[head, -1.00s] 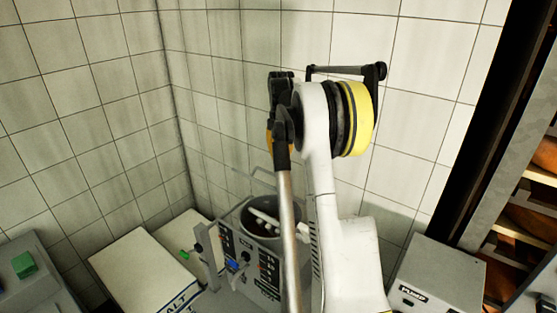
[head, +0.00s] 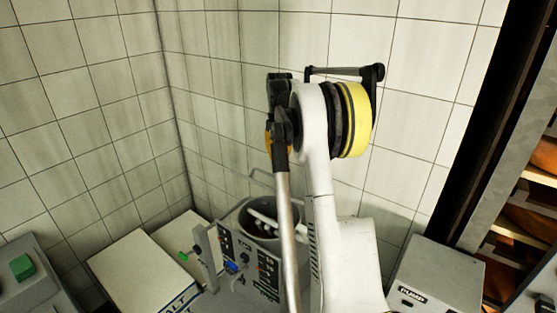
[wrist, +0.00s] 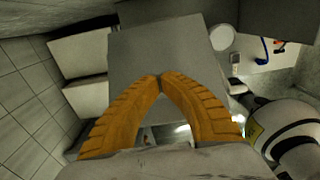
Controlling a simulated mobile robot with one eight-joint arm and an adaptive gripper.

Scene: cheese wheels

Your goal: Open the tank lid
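In the head view a round, dark-mouthed vessel (head: 243,217), which looks like the tank, stands behind a grey control panel (head: 232,245). A thin bar rises at its back. White parts show inside its mouth, and my arm hides its right side. I cannot make out a separate lid for certain. In the wrist view my gripper's two orange fingers (wrist: 160,77) curve inward and their tips meet, with nothing seen between them. Beyond the tips lies a flat grey surface (wrist: 155,45); I cannot tell what it is, or whether the tips touch it. The fingers are not clear in the head view.
A white box (head: 140,268) lies left of the panel. A grey box with a green button (head: 22,266) is at the far left. A box marked PUMP (head: 440,275) stands right of my arm, beside a shelf rack (head: 510,200). Tiled walls close the corner behind.

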